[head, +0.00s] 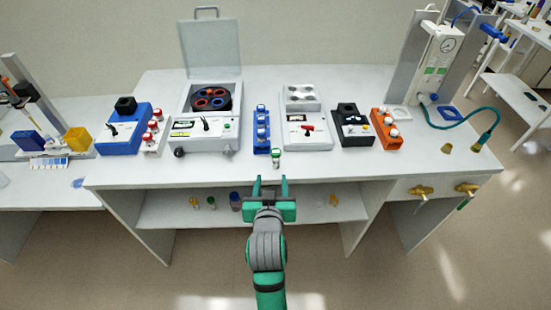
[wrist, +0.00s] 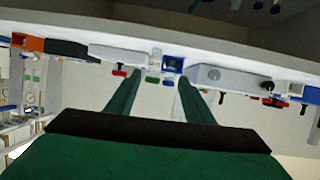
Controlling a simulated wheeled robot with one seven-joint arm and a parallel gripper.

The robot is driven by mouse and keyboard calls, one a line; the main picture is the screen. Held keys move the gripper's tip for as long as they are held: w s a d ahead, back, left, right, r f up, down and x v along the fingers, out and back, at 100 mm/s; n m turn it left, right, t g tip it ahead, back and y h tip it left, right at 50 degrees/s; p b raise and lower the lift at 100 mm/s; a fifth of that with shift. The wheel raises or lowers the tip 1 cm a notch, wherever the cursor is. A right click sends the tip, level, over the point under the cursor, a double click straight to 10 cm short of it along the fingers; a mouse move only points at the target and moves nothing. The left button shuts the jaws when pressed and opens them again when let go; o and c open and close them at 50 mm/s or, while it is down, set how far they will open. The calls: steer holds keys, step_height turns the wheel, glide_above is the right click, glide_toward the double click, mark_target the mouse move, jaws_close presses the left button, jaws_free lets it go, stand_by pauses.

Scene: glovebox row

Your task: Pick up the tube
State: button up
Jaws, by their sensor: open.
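A small clear tube with a green band and a pale top (head: 276,158) stands upright near the front edge of the white bench (head: 330,166), just in front of the blue rack. It also shows in the wrist view as a pale tube with a green end (wrist: 154,65), between the fingertips' directions. My gripper (head: 270,181) is open and empty, in front of the bench edge and short of the tube. Its two green fingers (wrist: 160,78) point toward the bench in the wrist view. The fingers and the tube are apart.
A blue rack (head: 262,132) stands behind the tube, with a centrifuge (head: 205,134) to the left and a white device (head: 306,132) to the right. An orange rack (head: 386,134) stands farther right. Small bottles (head: 235,200) sit on the shelf below. The front strip of bench is mostly clear.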

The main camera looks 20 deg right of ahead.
mark_target(276, 157)
steer(key=shift+m+g, duration=0.3)
steer(key=shift+m, duration=0.1)
steer(key=w+d, duration=0.1)
steer(key=w, duration=0.2)
steer(key=w+d+f, duration=0.1)
steer(key=w+d, duration=0.1)
steer(key=w, duration=0.2)
steer(key=w+d, duration=0.2)
steer(key=w, duration=0.2)
steer(key=shift+f, duration=0.2)
steer(key=c, duration=1.1)
steer(key=shift+r, duration=0.15)
